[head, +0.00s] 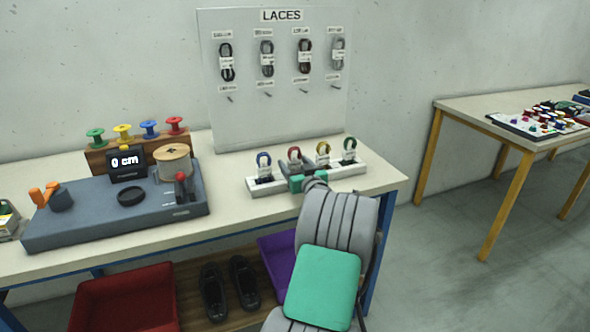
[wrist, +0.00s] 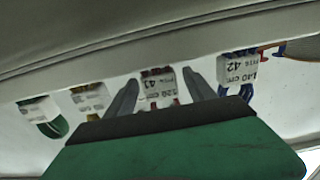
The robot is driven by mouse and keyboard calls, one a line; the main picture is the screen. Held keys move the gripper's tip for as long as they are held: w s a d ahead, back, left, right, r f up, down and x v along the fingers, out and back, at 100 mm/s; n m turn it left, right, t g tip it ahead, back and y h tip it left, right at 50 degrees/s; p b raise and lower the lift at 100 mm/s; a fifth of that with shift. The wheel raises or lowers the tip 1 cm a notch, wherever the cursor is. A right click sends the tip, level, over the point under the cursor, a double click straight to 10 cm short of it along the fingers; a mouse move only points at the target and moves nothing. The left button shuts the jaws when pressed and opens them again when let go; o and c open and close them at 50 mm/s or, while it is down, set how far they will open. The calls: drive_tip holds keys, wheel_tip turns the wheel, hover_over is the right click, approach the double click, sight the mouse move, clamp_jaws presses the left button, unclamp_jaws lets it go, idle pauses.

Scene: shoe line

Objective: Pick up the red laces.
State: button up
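The red laces (head: 295,153) are a small loop with a white label, standing second from the left in a white rack (head: 256,192) on the bench. In the wrist view their white label (wrist: 158,86) reads 120 cm and 41, with bits of red at its edges. My gripper (wrist: 162,74) is open, with one finger on each side of that label. Whether the fingers touch it I cannot tell. In the head view the green body of my gripper (head: 308,183) is in front of the rack, and its fingertips are hard to make out.
Blue laces (head: 264,160), yellow laces (head: 323,149) and green laces (head: 349,144) share the rack, close beside the red ones. A LACES board (head: 275,110) stands behind. A grey-blue measuring station (head: 110,225) with a 0 cm display lies to the left.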

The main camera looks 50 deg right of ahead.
drive_tip(key=c, duration=1.3)
